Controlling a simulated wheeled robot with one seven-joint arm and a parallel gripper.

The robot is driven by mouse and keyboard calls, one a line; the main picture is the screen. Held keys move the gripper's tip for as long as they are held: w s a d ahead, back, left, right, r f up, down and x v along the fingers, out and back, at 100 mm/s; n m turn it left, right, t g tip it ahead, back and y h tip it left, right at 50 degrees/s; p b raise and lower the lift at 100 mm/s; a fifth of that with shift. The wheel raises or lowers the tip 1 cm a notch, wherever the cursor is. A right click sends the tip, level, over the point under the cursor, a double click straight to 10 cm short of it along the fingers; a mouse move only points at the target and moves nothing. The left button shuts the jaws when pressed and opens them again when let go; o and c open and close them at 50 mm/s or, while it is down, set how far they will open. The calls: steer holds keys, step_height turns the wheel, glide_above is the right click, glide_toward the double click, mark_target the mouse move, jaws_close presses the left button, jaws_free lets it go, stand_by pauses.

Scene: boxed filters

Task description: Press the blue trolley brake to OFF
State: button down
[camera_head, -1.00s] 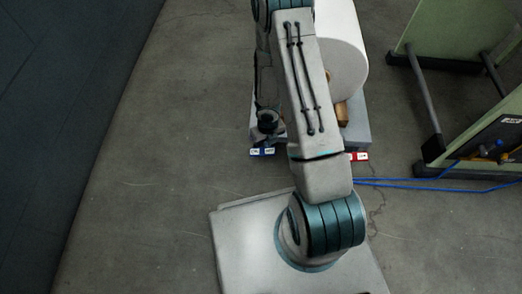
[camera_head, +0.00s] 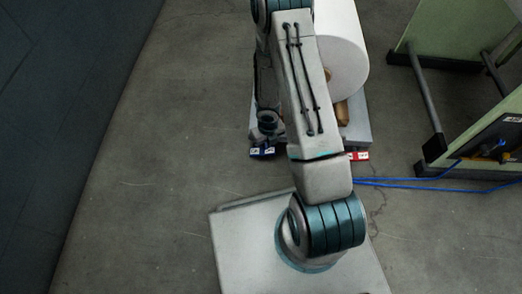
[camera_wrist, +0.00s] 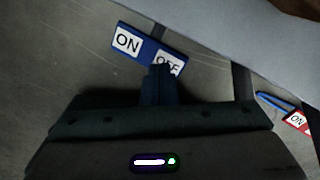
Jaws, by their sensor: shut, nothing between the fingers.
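The blue trolley brake (camera_wrist: 140,42) is a small blue bar with a white ON label on its left and a white OFF label on its right in the wrist view. The shut, empty tips of my gripper (camera_wrist: 163,70) are at the OFF end and cover the lower part of that label. I cannot tell whether they touch it. In the head view the blue brake (camera_head: 258,153) sits at the trolley's near left corner, with my dark wrist just above it. The trolley (camera_head: 361,130) is a low grey platform, partly hidden by my arm.
A red brake (camera_head: 358,156) is at the trolley's near right; it also shows in the wrist view (camera_wrist: 298,121). A large white roll (camera_head: 345,50) lies on the trolley. A blue cable (camera_head: 420,187) runs right to a green-sided frame (camera_head: 440,30). Floor to the left is clear.

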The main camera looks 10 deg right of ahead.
steer(key=shift+f+b, duration=1.3)
steer(key=shift+f, duration=0.2)
stand_by(0.4)
step_height(320, 180, up, 7)
steer(key=p, duration=0.7)
steer(key=shift+r, duration=0.15)
stand_by(0.3)
